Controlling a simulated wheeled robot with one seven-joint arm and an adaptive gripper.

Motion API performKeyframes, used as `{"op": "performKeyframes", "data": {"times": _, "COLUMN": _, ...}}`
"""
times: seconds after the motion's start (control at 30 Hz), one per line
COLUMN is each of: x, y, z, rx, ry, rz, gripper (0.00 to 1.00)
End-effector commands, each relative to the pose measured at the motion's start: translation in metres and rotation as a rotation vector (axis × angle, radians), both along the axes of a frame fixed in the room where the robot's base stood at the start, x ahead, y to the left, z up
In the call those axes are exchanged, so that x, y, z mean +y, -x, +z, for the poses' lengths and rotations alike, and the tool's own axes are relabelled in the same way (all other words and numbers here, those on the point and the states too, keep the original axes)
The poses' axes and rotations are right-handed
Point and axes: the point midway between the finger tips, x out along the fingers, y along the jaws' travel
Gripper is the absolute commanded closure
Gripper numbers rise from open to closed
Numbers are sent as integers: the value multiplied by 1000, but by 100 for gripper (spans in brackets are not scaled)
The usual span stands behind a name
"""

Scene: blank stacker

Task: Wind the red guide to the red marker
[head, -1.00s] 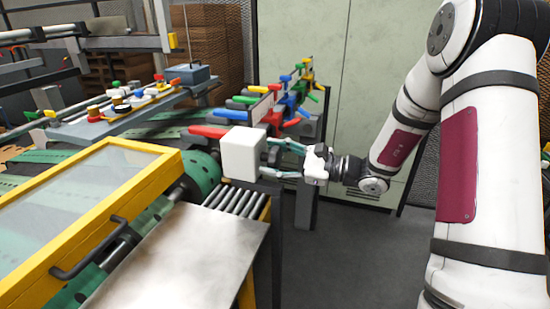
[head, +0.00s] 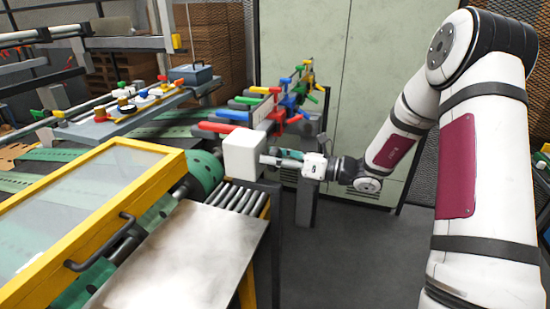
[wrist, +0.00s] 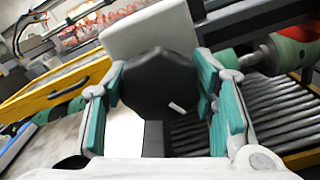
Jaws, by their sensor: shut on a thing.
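A red guide bar (head: 228,115) juts left above and behind a white block (head: 245,155) at the roller end of the machine. The white block also shows in the wrist view (wrist: 150,30). A black knob (wrist: 160,88) with a small white mark is in front of that block. My gripper (wrist: 160,78) has its two teal fingers closed on either side of the knob. In the head view my gripper (head: 276,158) reaches the block from the right and hides the knob. I cannot make out for certain which red part is the marker.
More coloured guides and handles, such as a green guide (head: 245,101), line up behind. Metal rollers (head: 232,198) and a bare metal plate (head: 180,258) lie in front. A yellow-framed clear cover (head: 90,195) is at left. Floor at right is open.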

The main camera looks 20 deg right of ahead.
Motion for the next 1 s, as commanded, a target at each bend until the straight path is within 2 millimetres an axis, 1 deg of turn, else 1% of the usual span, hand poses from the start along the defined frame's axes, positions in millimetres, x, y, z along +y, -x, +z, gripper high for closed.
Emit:
{"op": "performKeyframes", "data": {"times": 0.2, "x": 0, "y": 0, "z": 0, "rx": 100, "ry": -73, "rz": 1, "gripper": 76}}
{"op": "performKeyframes", "data": {"times": 0.4, "x": 0, "y": 0, "z": 0, "rx": 152, "ry": -111, "rz": 1, "gripper": 76}}
{"op": "performKeyframes", "data": {"times": 0.97, "x": 0, "y": -1, "z": -1, "rx": 172, "ry": -125, "rz": 0, "gripper": 76}}
{"op": "performKeyframes", "data": {"times": 1.0, "x": -1, "y": -1, "z": -1, "rx": 172, "ry": -125, "rz": 0, "gripper": 39}}
